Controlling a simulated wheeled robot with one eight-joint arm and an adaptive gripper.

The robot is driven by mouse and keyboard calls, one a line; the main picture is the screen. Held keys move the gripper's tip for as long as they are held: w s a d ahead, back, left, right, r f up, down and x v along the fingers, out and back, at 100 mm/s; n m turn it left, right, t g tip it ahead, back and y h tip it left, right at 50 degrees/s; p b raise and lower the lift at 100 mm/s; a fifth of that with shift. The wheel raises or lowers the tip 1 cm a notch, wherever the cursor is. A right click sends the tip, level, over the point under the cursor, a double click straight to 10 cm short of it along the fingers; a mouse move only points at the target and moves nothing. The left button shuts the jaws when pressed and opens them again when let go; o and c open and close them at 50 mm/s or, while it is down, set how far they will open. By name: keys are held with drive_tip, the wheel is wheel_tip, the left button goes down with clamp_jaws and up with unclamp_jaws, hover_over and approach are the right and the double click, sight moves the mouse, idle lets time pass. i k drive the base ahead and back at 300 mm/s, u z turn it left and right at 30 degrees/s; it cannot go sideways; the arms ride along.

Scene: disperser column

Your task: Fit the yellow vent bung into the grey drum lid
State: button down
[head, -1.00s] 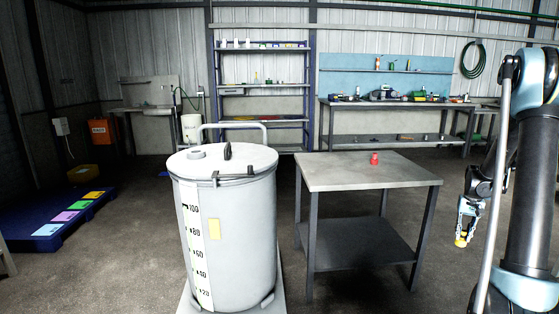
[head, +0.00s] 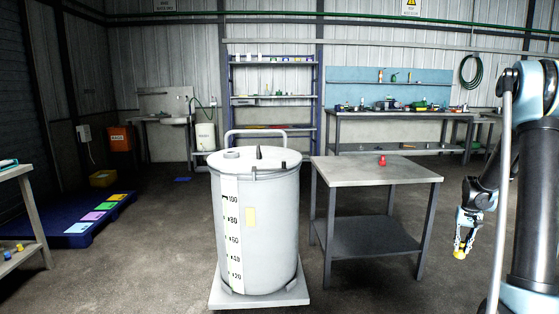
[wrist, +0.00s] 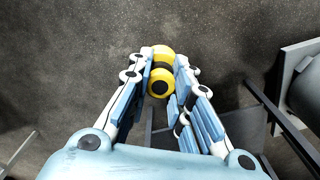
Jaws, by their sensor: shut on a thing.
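The yellow vent bung (wrist: 162,60) is held between the fingers of my gripper (wrist: 163,82) in the wrist view, with a dark round spot on its near end. In the head view, my gripper (head: 462,246) hangs low at the right, with the yellow bung (head: 459,253) at its tips, clear of everything. The grey drum (head: 278,218) stands upright left of centre on a low plate. Its grey lid (head: 282,160) carries a dark upright handle (head: 259,153) and a short round collar (head: 231,154) at the left. I cannot see into the collar.
A grey metal table (head: 345,171) with a red object (head: 382,160) on it stands between the drum and my arm. A blue pallet (head: 75,236) with coloured squares lies at the left. A bench (head: 24,213) is at the left edge. Open floor lies in front.

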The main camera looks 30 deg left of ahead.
sight(239, 160)
drive_tip(key=u, duration=1.05)
drive_tip(key=i, duration=0.1)
drive_tip(key=u, duration=2.7)
drive_tip(key=i, duration=2.95)
drive_tip(key=z, duration=0.05)
